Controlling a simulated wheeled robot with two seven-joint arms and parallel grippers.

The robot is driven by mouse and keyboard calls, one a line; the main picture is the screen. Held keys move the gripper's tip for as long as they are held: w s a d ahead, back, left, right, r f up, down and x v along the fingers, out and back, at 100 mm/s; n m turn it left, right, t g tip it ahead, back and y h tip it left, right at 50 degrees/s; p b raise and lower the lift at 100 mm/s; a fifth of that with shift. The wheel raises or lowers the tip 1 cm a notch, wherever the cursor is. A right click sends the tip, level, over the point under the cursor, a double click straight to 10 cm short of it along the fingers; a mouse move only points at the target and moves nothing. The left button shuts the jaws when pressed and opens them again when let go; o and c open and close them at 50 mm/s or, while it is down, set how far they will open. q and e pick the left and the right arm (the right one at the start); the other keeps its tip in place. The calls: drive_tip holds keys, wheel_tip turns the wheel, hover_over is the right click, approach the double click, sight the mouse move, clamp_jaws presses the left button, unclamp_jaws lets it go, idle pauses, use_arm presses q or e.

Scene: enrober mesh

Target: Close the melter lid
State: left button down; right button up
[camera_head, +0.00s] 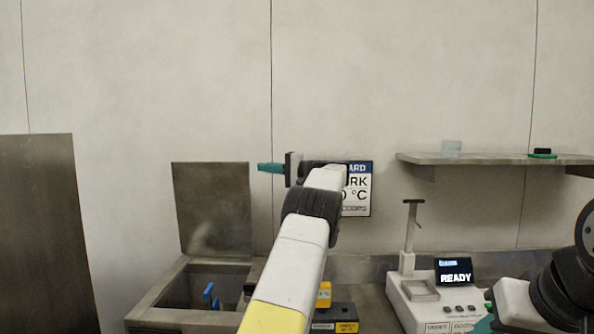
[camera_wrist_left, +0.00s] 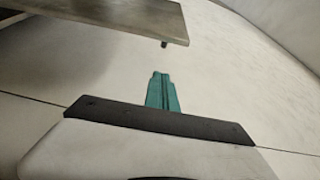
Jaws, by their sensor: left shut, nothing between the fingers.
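The melter lid (camera_head: 213,208) is a grey steel panel standing upright at the back of an open steel melter tank (camera_head: 165,317). A blue object (camera_head: 209,291) shows inside the tank. My left gripper (camera_head: 268,167) has teal fingers, shut and empty, pointing left. In the picture it is just right of the lid's upper right corner, with a small gap; the depth between them is unclear. The shut teal fingers also show in the left wrist view (camera_wrist_left: 161,92). My right arm is at the lower right; a bit of teal (camera_head: 484,323) shows there, its fingers not clear.
A wall sign (camera_head: 357,190) is partly hidden behind my left arm. A white device (camera_head: 430,300) with a READY display stands on the counter. A wall shelf (camera_head: 490,159) is at the right. A tall dark panel (camera_head: 42,230) stands at the far left.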

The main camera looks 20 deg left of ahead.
use_arm(q)
drive_tip(key=s, duration=0.2)
drive_tip(key=s+a, duration=0.1)
drive_tip(key=shift+s+a+f, duration=0.15)
drive_tip(key=shift+s, duration=0.2)
idle(0.4)
